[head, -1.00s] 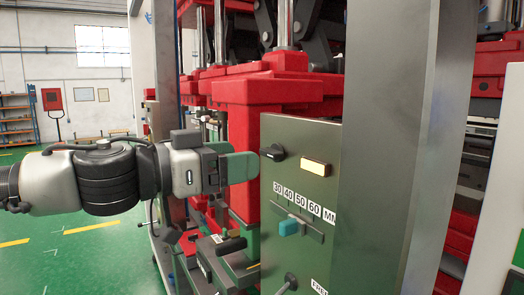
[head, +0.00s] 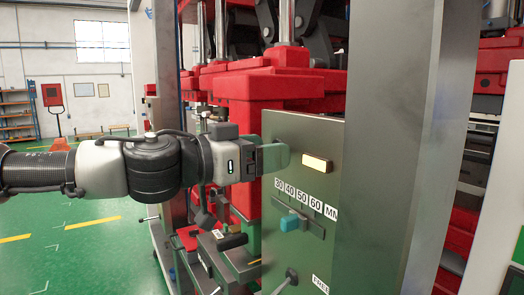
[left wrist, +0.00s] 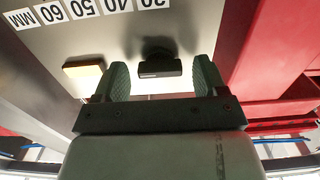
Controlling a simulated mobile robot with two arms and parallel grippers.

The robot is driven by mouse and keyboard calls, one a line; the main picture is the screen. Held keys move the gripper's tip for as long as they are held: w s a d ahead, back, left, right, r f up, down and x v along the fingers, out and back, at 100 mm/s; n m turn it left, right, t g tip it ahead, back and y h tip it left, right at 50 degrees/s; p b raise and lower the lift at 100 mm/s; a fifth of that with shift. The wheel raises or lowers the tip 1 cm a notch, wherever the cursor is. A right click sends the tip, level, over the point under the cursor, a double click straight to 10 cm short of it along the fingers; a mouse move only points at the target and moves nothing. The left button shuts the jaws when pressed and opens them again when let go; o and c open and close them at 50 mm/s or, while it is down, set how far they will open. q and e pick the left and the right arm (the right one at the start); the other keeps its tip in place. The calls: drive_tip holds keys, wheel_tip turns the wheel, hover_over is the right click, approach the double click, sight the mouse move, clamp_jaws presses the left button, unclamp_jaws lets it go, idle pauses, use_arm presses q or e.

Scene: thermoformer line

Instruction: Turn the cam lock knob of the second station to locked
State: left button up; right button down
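My left gripper (head: 275,158) is at the upper part of the grey control panel (head: 262,235), covering the upper black knob in the head view. In the left wrist view my left gripper (left wrist: 161,76) is open, one green finger on each side of this black knob (left wrist: 160,67), with gaps between. Lower on the panel a dark lever-like knob (head: 288,280) sits beside a label (head: 320,284) that seems to read FREE. Which of the two is the cam lock knob I cannot tell. My right gripper is not in view.
A yellow button (head: 317,164) sits just right of the gripper. A blue slider (head: 290,222) lies below, under the 30 to 60 MM scale. A grey post (head: 390,150) stands right of the panel, red machine parts (head: 270,95) behind. Green floor is free at left.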

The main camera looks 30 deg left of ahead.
use_arm(q)
drive_tip(key=c, duration=0.8)
drive_tip(key=shift+m, duration=0.4)
drive_tip(key=shift+f+m+b, duration=0.1)
drive_tip(key=shift+m+b, duration=2.55)
drive_tip(key=shift+m, duration=5.85)
drive_tip(key=o, duration=0.9)
